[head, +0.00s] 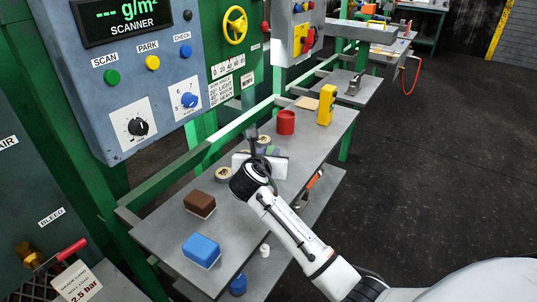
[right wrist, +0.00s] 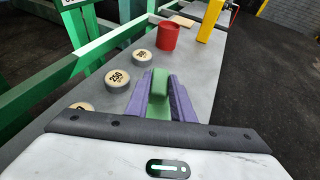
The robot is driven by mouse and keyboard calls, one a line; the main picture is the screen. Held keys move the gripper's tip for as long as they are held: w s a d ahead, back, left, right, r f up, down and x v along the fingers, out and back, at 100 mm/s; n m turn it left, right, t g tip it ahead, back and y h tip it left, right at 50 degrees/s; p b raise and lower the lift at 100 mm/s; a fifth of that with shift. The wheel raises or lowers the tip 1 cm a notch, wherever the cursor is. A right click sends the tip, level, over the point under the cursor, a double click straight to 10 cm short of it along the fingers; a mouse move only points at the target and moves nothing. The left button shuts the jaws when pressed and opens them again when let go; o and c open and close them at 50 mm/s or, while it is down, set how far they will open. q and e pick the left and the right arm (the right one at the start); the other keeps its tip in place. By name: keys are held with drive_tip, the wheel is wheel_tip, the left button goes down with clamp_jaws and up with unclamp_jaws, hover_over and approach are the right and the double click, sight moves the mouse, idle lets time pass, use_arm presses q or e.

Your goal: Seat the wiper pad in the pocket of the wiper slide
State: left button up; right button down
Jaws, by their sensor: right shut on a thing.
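My right gripper (right wrist: 158,108) is shut on a green block (right wrist: 159,84). Its two purple-grey fingers lie on either side of the block in the right wrist view. The green block may be the wiper pad; I cannot tell for sure. In the head view my right gripper (head: 264,158) is over the middle of the grey bench, and my own wrist partly covers it. I cannot tell whether the block touches the bench. I cannot pick out the wiper slide or its pocket. My left gripper is not in view.
The grey bench (head: 165,231) carries a brown block (head: 200,204), a blue block (head: 201,250), a red cup (head: 286,122) and a yellow device (head: 326,104). Round marked discs (right wrist: 117,80) lie left of the gripper. Green frame rails run behind. A lower shelf (head: 265,268) lies beneath.

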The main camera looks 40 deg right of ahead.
drive_tip(key=c, duration=1.5)
unclamp_jaws()
drive_tip(key=shift+c, duration=0.2)
